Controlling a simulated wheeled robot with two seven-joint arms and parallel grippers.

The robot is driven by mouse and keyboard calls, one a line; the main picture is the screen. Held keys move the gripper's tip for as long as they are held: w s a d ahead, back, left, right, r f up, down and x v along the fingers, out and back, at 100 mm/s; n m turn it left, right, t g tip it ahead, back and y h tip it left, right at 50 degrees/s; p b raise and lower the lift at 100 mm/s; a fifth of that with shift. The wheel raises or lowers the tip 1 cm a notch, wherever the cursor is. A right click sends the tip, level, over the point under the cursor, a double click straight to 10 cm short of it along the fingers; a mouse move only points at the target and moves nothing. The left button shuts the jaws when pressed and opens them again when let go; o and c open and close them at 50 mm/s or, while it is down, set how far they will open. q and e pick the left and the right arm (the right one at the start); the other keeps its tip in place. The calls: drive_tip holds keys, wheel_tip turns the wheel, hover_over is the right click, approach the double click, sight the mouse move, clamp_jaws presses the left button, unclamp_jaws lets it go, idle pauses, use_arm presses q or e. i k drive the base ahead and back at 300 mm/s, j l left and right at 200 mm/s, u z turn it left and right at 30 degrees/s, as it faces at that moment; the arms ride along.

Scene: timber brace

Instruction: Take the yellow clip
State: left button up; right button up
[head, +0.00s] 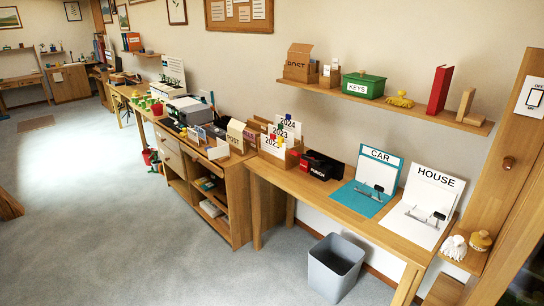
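Small coloured clips sit on the upright year-marked folders in the wooden file box (277,158) on the desk. A small yellow spot, which looks like the yellow clip (280,141), is at the front folders. Blue, red and green spots are close around it. They are too small for me to see how the clip is fixed. Neither of my grippers is in view.
Right of the file box are a black and red punch (321,166), a teal CAR board (374,182) and a white HOUSE board (428,204). A wall shelf (415,108) hangs above. A grey bin (335,268) stands on the floor in front.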

sight(280, 139)
drive_tip(key=i, duration=0.75)
drive_tip(key=i+j+z, duration=0.1)
drive_tip(key=i+j, duration=0.5)
drive_tip(key=i+j+z, duration=0.1)
drive_tip(key=i+j, duration=0.45)
drive_tip(key=j, duration=0.15)
